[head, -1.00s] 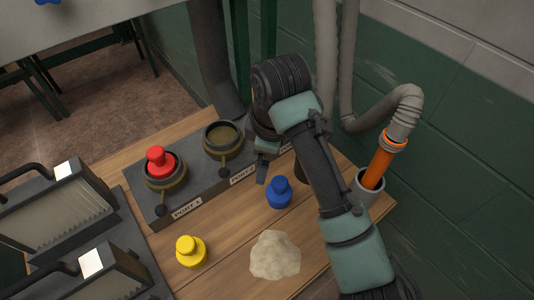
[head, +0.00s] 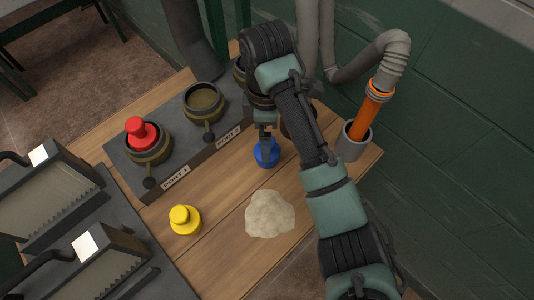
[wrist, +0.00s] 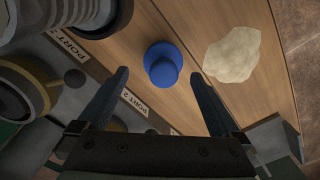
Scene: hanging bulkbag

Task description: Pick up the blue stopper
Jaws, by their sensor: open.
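The blue stopper (head: 266,153) stands on the wooden table, partly hidden by my gripper in the head view. In the wrist view the blue stopper (wrist: 162,65) shows whole, a little beyond the fingertips and roughly midway between them. My gripper (head: 266,138) is pointed down close above it in the head view. In the wrist view my gripper (wrist: 163,80) has its two fingers spread wide with nothing between them in contact.
A port block (head: 163,180) runs behind, with a red stopper (head: 141,132) in port 1 and port 2 (head: 205,98) empty. A yellow stopper (head: 184,219) and a pale powder heap (head: 269,215) lie in front. An orange-ended hose (head: 366,122) sits in a grey cup (head: 351,145) at right.

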